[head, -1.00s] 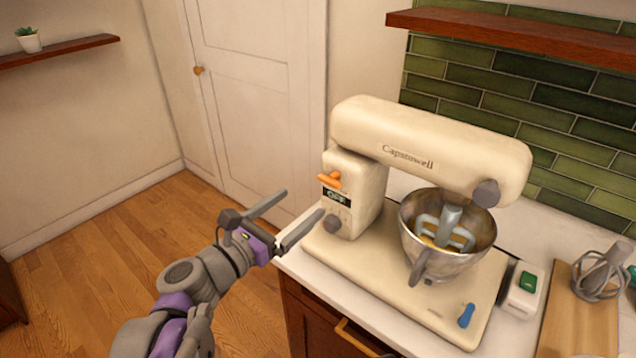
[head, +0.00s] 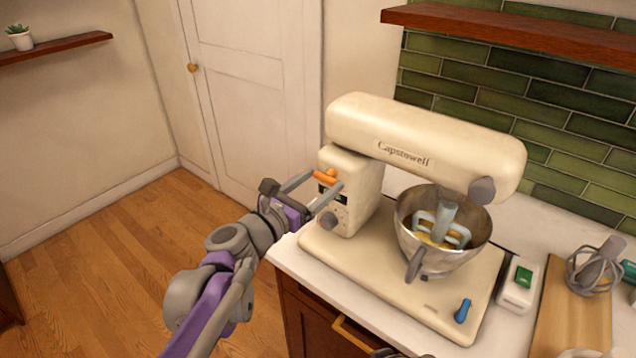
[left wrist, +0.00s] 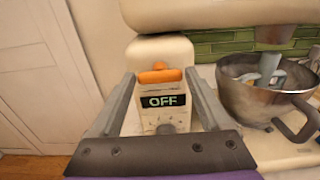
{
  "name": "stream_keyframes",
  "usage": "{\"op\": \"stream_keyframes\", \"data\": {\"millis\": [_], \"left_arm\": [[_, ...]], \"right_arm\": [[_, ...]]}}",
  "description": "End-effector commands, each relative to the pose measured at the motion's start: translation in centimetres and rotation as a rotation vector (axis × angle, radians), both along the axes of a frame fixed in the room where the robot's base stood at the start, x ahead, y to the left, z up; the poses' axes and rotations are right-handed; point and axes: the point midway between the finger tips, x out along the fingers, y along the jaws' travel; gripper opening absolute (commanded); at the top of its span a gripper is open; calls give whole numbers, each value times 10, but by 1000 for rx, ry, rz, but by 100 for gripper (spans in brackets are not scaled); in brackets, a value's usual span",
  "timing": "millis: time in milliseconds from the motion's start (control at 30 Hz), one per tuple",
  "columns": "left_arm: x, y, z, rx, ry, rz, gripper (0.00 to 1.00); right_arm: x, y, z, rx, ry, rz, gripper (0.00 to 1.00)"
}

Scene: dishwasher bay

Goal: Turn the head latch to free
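The stand mixer (head: 420,150) is cream, with its head lowered over a steel bowl (head: 443,240). The orange head latch (head: 325,176) is on the left end of the mixer's column. In the left wrist view the latch (left wrist: 160,76) lies crosswise above a dark display reading OFF (left wrist: 162,101). My left gripper (head: 324,186) is open, its fingers pointing at the latch. In the left wrist view the fingers (left wrist: 161,78) stand to either side of the latch, with gaps; I cannot tell if their tips reach it.
A grey knob (head: 328,221) sits below the display. A blue-handled lever (head: 463,311) is on the mixer base. A white box with a green button (head: 519,285), a wooden board (head: 575,325) and a whisk (head: 592,270) are to the right. The floor at left is clear.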

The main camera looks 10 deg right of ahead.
Motion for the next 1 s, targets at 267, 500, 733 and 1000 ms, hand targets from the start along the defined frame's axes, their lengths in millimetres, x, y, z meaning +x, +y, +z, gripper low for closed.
{"op": "stream_keyframes", "data": {"millis": [267,500,733,1000], "left_arm": [[0,0,0,0,0,0,28],[0,0,0,5,-6,0,17],[0,0,1,50,-66,0,17],[0,0,2,178,-229,0,17]], "right_arm": [[0,0,0,0,0,0,70],[0,0,1,0,0,0,70],[1,0,6,0,-2,0,70],[4,0,19,0,-8,0,70]]}}
